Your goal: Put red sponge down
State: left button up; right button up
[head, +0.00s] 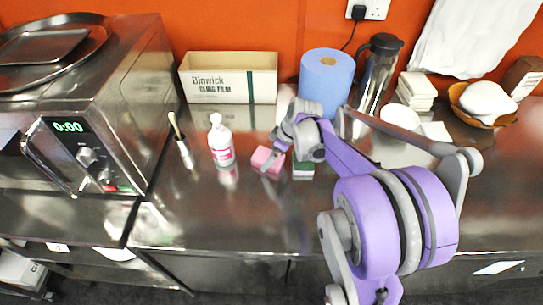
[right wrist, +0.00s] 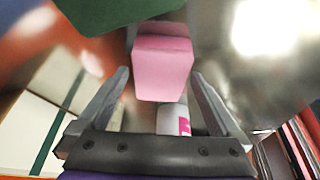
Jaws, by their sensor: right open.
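The red sponge (head: 266,161), pinkish in colour, sits on the steel counter just right of a white bottle. In the right wrist view the sponge (right wrist: 162,68) lies ahead of the open jaws, with a gap between it and each finger. My right gripper (right wrist: 160,76) is open and holds nothing. In the head view the right gripper (head: 274,153) is at the sponge, partly hidden by its own wrist. My left gripper is in neither view.
A white bottle with a pink label (head: 221,141) and a brush in a holder (head: 182,146) stand left of the sponge. A green block (head: 303,170) is close on its right. A film box (head: 228,80) and blue roll (head: 326,82) stand behind. The front counter is clear.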

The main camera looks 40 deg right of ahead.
jog(key=v, duration=1.1)
jog(key=s+a+f+m, duration=0.1)
jog(key=s+a+f, duration=0.1)
jog(key=s+a, duration=0.2)
jog(key=s+a+f+m+h, duration=0.1)
jog(key=s+a+f+m, duration=0.1)
jog(key=a, duration=0.7)
jog(key=s+a+f+m+t+h, duration=0.1)
jog(key=s+a+f+m, duration=0.1)
jog(key=s+a+f, duration=0.2)
jog(key=shift+s+a+f+p, duration=0.1)
jog(key=shift+s+a+p, duration=0.1)
jog(key=shift+s+a, duration=0.5)
jog(key=shift+s+a+f+p, duration=0.15)
jog(key=shift+s+a, duration=0.5)
jog(key=shift+a, duration=0.05)
jog(key=shift+s+a+f, duration=0.15)
jog(key=shift+a+f, duration=0.05)
jog(key=shift+d, duration=0.1)
